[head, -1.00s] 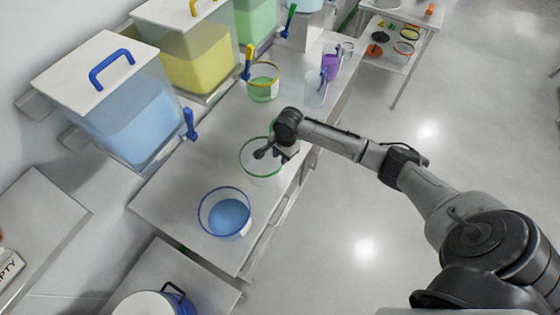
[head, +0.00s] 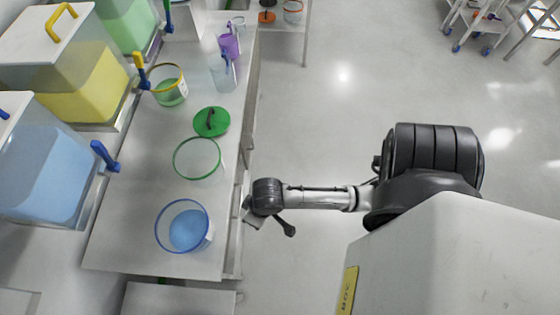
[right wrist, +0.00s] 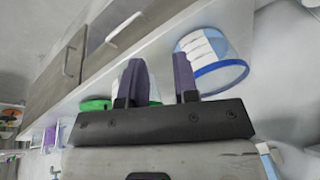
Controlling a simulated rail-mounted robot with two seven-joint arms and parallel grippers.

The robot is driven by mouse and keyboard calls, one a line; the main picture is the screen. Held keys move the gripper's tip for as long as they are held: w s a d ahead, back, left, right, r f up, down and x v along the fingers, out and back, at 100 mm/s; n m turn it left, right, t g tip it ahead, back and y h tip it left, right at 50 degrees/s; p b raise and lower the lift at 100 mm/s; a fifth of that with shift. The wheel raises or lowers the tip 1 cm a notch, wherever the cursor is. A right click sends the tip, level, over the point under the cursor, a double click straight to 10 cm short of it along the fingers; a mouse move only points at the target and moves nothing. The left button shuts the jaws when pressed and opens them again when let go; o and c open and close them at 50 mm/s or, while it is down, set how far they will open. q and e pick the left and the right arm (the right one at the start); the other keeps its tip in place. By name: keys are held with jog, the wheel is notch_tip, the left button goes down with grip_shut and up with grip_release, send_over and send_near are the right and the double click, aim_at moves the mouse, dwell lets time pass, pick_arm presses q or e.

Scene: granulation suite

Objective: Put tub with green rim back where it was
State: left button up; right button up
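The clear tub with a green rim (head: 178,174) stands upright on the bench, between the blue-rimmed tub (head: 186,230) and a green lid (head: 211,122) in the head view. It looks empty. My right gripper (head: 270,224) is beyond the bench's front edge, apart from the tubs. In the right wrist view, its two dark fingers (right wrist: 161,84) are spread with nothing between them. The blue-rimmed tub (right wrist: 212,52) shows behind them, and a clear tub is partly hidden by one finger. My left gripper is not in view.
A yellow-rimmed tub (head: 169,88) with green contents, a clear jug (head: 222,74) and a purple jug (head: 229,45) stand farther along the bench (head: 135,200). Bins with blue, yellow and green contents line the wall side. Open floor lies right of the bench.

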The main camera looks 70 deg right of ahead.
jog(key=s+d+r+n+h, duration=0.1)
jog(key=s+r+n, duration=0.2)
jog(key=s, duration=0.4)
jog(key=shift+s+r+n+t, duration=0.2)
jog(key=shift+r+n+t, duration=0.2)
jog(key=shift+r, duration=0.15)
dwell(0.8)
